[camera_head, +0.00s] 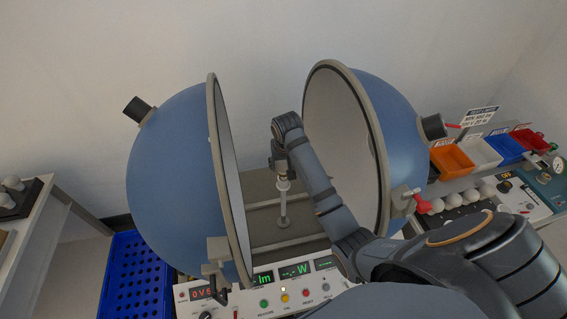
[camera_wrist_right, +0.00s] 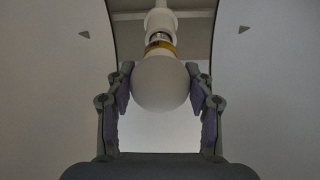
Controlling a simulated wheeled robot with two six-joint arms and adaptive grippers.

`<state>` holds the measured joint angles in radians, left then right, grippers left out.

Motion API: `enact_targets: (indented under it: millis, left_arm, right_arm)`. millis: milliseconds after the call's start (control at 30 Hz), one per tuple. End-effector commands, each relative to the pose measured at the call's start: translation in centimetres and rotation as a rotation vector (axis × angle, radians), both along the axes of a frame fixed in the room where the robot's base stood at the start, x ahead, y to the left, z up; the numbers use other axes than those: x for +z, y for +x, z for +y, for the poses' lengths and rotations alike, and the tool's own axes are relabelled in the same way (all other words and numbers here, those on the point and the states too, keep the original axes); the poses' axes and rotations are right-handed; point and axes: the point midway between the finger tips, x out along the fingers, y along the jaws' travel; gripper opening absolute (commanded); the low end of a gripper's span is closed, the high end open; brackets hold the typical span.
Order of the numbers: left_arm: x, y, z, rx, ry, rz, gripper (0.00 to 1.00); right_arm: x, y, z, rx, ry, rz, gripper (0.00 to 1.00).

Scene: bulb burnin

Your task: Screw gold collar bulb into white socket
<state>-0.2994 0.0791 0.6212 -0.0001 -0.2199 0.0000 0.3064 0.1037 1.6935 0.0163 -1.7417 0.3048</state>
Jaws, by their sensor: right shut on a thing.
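The gold collar bulb (camera_wrist_right: 160,85) sits between the fingers of my right gripper (camera_wrist_right: 160,88) in the right wrist view. Its round white globe is toward the camera and its gold collar (camera_wrist_right: 160,46) faces the white socket (camera_wrist_right: 160,19). The collar end is in line with the socket and close to it; I cannot tell how deep the base sits. In the head view my right gripper (camera_head: 282,166) points down over the white socket (camera_head: 284,186) on its post between two blue half-spheres. The bulb is hard to make out there. My left gripper is out of view.
The left half-sphere (camera_head: 175,165) and right half-sphere (camera_head: 382,120) stand open around my right arm. A control panel (camera_head: 258,303) lies in front. A blue perforated crate (camera_head: 135,280) is at left. Coloured bins (camera_head: 451,160) and several white bulbs (camera_head: 453,200) are at right.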

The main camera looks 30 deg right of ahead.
Motion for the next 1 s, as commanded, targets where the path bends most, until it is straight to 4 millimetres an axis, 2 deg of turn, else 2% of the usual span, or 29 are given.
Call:
enact_targets:
  millis: [433,467,633,1000]
  left_arm:
    - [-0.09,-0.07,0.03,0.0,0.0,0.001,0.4]
    - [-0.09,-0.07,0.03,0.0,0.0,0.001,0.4]
    - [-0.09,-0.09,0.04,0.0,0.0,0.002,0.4]
    - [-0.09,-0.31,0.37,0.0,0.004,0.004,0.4]
  right_arm:
    - [-0.36,-0.01,0.0,0.0,0.0,0.0,0.24]
    - [-0.36,-0.01,0.0,0.0,0.0,0.0,0.56]
    - [-0.35,-0.01,0.0,0.0,0.0,0.0,0.79]
    - [0.11,-0.05,0.04,0.0,-0.001,-0.002,0.8]
